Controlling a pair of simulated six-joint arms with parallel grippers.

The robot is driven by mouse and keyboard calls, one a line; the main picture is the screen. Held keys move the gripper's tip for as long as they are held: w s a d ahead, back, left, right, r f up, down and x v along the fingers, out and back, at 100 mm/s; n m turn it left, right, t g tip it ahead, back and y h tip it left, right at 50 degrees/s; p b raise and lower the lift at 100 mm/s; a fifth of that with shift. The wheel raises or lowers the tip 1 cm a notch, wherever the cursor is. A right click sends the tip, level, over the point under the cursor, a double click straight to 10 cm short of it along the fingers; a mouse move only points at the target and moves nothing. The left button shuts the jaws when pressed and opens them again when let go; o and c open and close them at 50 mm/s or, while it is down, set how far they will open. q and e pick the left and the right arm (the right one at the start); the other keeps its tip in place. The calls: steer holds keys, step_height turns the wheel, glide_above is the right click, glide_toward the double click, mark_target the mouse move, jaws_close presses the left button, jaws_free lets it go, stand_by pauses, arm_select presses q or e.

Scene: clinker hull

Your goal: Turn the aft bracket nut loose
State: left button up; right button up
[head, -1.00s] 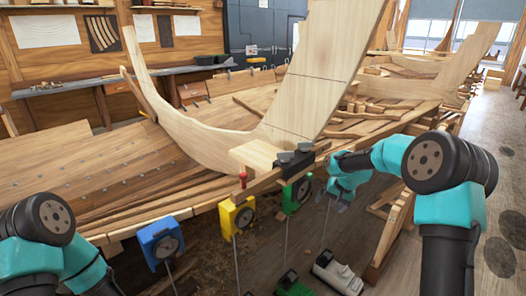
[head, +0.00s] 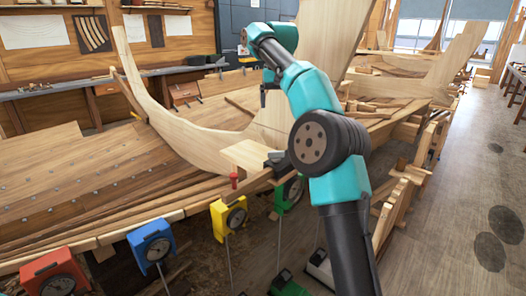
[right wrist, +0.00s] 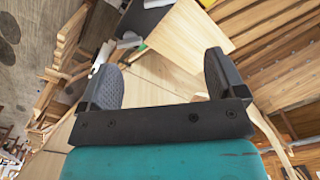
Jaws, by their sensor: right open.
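A dark bracket (head: 277,164) sits at the near end of the pale wooden block (head: 247,154) below the large curved timber. Its right part is hidden behind my right arm, and I cannot single out the aft nut on it. My right gripper (head: 264,98) hangs small and partly covered above the hull, behind and above the bracket, apart from it. In the right wrist view its two dark fingers (right wrist: 160,72) stand wide apart with nothing held between them. My left gripper is not in view.
Coloured gauge boxes line the hull's near edge: red (head: 54,275), blue (head: 152,244), yellow (head: 228,218) and green (head: 287,193). A red-topped peg (head: 234,179) stands near the bracket. The curved timber (head: 180,128) rises behind. Open floor (head: 455,220) lies to the right.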

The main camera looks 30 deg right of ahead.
mark_target(276, 157)
steer(key=shift+s+a+r, duration=0.1)
steer(key=shift+a+r, duration=0.1)
steer(key=shift+f, duration=0.25)
step_height(276, 157, down, 17)
stand_by(1.1)
steer(key=shift+c, duration=0.2)
steer(key=c, duration=0.9)
